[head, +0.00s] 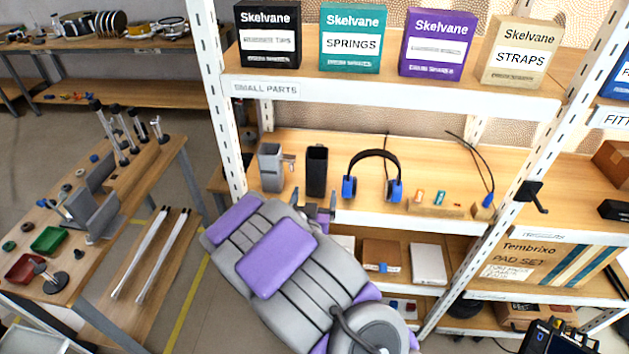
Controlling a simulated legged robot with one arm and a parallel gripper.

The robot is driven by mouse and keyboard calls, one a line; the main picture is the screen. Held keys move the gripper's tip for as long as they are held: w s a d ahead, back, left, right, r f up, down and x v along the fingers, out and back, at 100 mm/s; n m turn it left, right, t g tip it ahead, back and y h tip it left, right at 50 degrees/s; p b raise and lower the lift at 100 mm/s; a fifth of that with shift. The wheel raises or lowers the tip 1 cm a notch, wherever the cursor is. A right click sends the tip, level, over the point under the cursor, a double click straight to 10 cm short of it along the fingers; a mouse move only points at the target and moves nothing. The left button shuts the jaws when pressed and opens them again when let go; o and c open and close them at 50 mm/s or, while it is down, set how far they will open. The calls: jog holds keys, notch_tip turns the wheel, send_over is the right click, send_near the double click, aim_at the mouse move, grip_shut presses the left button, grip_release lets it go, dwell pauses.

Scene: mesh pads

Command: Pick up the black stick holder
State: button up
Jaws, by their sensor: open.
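The black stick holder (316,172) is a tall, dark, open-topped box standing upright on the middle shelf, between a grey holder and a headset. My gripper (319,208) is in front of and just below it in the picture, with its two fingers apart and pointing toward it. Nothing shows between the fingers. The holder's lower edge is close to the fingertips; whether they touch cannot be told. My purple and grey arm reaches up from the bottom of the picture.
A grey holder (271,167) stands close on the left, and a blue and black headset (372,175) on the right. The shelf above, with its white front edge (400,97), bears several boxes. A white upright post (215,100) stands at left. A workbench (75,260) is further left.

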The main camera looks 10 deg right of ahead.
aim_at(315, 179)
jog(key=x, duration=0.6)
jog(key=b+x, duration=0.1)
jog(key=x, duration=0.2)
jog(key=shift+a+r+b, duration=0.3)
jog(key=shift+r+b, duration=0.05)
jog(key=shift+b, duration=0.05)
jog(key=shift+x, duration=0.8)
jog(key=shift+c, duration=0.3)
jog(key=c, duration=1.2)
jog(key=shift+o, duration=0.2)
jog(key=shift+r, duration=0.15)
